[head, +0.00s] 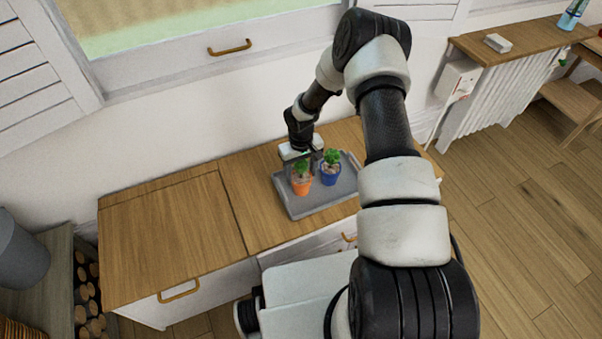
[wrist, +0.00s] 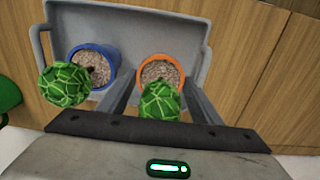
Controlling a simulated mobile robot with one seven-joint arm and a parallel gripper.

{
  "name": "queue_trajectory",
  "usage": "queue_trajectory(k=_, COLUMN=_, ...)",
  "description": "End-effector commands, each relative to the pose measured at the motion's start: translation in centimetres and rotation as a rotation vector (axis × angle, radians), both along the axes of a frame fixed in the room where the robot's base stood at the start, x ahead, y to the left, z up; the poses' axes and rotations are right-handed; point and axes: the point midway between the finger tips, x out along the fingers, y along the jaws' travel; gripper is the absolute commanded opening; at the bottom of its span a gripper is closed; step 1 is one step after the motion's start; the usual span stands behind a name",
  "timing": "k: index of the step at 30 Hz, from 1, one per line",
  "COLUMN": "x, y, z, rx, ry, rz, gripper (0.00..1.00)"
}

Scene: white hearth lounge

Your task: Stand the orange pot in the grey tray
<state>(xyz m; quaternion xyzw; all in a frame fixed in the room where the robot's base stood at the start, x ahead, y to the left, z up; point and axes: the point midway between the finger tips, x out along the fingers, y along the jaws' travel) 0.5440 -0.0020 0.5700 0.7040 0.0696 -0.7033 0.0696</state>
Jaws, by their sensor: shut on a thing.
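The orange pot (head: 301,186) holds a small green plant and is upright at the left part of the grey tray (head: 296,210). My gripper (head: 301,168) is shut on the orange pot from above. In the wrist view the orange pot (wrist: 172,58) sits between the two fingers, with its plant partly covering it. It appears within the tray's outline (wrist: 140,17); I cannot tell whether its base touches the tray floor. A blue pot (head: 330,178) with a green plant stands in the tray just right of the orange one; it also shows in the wrist view (wrist: 103,53).
The tray lies on a wooden cabinet top (head: 170,230) with clear room to its left. A white wall and a window ledge with a brass handle (head: 229,48) are behind. A radiator (head: 505,95) under a wooden shelf stands at the right.

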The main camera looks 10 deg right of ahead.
Motion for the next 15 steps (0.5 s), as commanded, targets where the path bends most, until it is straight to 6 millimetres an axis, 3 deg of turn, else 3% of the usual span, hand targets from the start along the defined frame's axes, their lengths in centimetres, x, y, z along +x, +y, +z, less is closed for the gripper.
queue_trajectory(k=8, x=0.08, y=0.01, z=-0.32, rx=-0.001, ry=-0.001, rz=0.0, gripper=0.22)
queue_trajectory(k=9, x=0.02, y=-0.01, z=-0.27, rx=0.0, ry=0.0, rz=0.0, gripper=0.62)
queue_trajectory(k=12, x=0.0, y=-0.01, z=-0.22, rx=0.0, ry=0.0, rz=0.0, gripper=0.77)
queue_trajectory(k=15, x=0.0, y=-0.01, z=-0.22, rx=0.0, ry=0.0, rz=0.0, gripper=0.77)
